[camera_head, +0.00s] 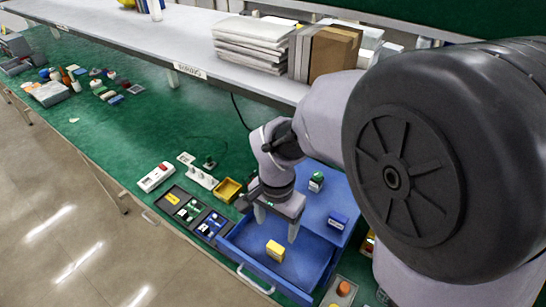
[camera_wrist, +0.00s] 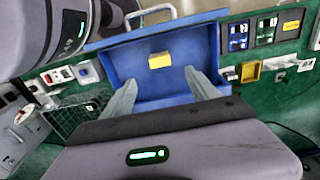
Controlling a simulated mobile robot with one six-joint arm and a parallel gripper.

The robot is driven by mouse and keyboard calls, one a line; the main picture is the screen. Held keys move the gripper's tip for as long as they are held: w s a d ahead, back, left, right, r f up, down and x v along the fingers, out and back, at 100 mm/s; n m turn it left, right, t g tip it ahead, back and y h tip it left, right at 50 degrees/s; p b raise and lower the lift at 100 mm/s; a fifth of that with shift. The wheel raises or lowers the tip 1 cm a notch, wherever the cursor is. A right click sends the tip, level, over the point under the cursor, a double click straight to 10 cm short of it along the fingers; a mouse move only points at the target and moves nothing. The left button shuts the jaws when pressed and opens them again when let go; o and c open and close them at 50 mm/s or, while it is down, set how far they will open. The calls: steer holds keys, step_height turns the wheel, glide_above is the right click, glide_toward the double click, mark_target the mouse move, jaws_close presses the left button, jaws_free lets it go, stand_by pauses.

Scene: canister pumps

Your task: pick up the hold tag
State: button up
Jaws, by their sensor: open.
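I cannot tell for sure which thing is the hold tag. A small yellow label-like piece (camera_head: 172,199) lies in the left compartment of a dark divided tray (camera_head: 207,208). A yellow block (camera_head: 275,250) sits in an open blue drawer (camera_head: 237,254); it also shows in the wrist view (camera_wrist: 159,60). My gripper (camera_head: 277,224) hangs over the blue drawer, pointing down, with its two fingers spread and nothing between them. In the wrist view, the fingertips (camera_wrist: 161,80) are on either side of and short of the yellow block, apart from it.
A shelf (camera_head: 185,40) with stacked packs (camera_head: 250,45) runs above the green bench.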

mark_target(276, 247)
step_height(276, 247, down, 14)
steer(key=b, duration=0.2)
steer(key=shift+b, duration=0.4)
steer(key=shift+r, duration=0.1)
steer(key=shift+c, duration=0.4)
steer(key=c, duration=1.4)
